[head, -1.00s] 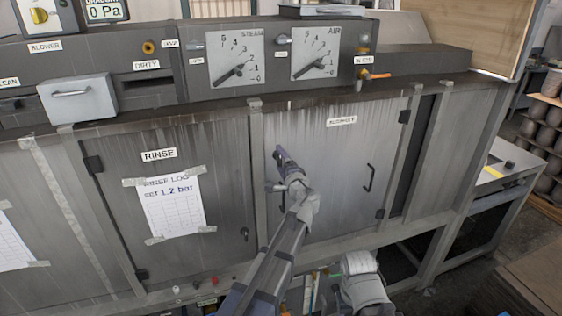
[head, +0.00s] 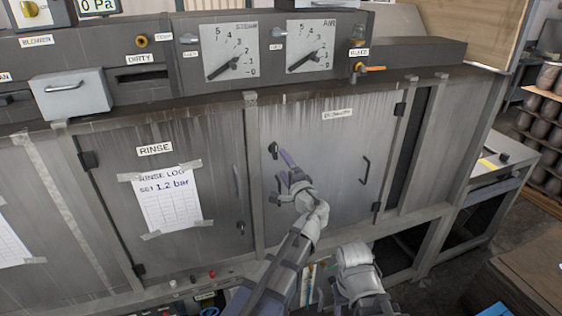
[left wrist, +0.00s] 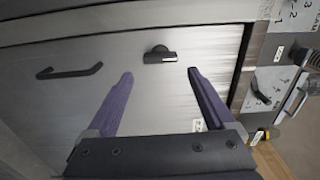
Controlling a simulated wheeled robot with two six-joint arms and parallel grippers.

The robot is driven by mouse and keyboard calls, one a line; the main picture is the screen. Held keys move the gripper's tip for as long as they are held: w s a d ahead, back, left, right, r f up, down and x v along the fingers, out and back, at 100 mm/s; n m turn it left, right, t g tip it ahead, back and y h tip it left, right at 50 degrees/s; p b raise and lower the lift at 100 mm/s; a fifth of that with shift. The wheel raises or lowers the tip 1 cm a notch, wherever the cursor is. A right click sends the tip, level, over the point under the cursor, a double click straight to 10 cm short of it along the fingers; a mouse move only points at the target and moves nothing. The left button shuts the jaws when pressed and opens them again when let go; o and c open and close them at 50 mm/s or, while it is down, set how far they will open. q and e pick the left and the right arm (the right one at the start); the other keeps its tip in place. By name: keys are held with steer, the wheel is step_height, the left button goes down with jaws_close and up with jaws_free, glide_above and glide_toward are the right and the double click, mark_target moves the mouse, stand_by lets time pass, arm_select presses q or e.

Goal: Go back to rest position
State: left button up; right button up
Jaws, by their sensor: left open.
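My left gripper (head: 283,168) is in front of the grey cabinet door to the right of the RINSE door. Its two purple fingers are spread apart with nothing between them, as the left wrist view (left wrist: 158,100) shows. A dark latch (head: 273,150) on that door lies just beyond the fingertips; in the left wrist view the latch (left wrist: 160,55) shows between and ahead of them, apart from both. The door's dark bar handle (head: 366,170) is to the right; it also shows in the left wrist view (left wrist: 70,71). My right gripper does not show.
The RINSE door (head: 105,215), with a taped paper log (head: 166,202), is shut at the left. Dial panels (head: 230,52) and a small grey box (head: 70,93) are above. A side table (head: 497,165) and shelves with dark rounded objects (head: 540,120) stand at the right.

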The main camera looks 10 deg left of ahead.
arm_select(q)
steer(key=s+d+f+n+g+h+b, duration=0.1)
steer(key=s+f+n+g+h+b, duration=0.15)
steer(key=s+f+g, duration=0.55)
steer(key=s+d+f+n+g+h+b, duration=0.1)
steer(key=s+f+n+b, duration=0.25)
steer(key=s+f, duration=0.6)
steer(key=s+d+f+n+g+h+b, duration=0.1)
steer(key=s+d+f+g+h, duration=0.4)
steer(key=s+d+f, duration=0.5)
step_height(320, 180, down, 2)
steer(key=s+g+b, duration=0.1)
steer(key=s, duration=0.1)
steer(key=shift+s+d+f, duration=0.2)
steer(key=shift+s, duration=0.15)
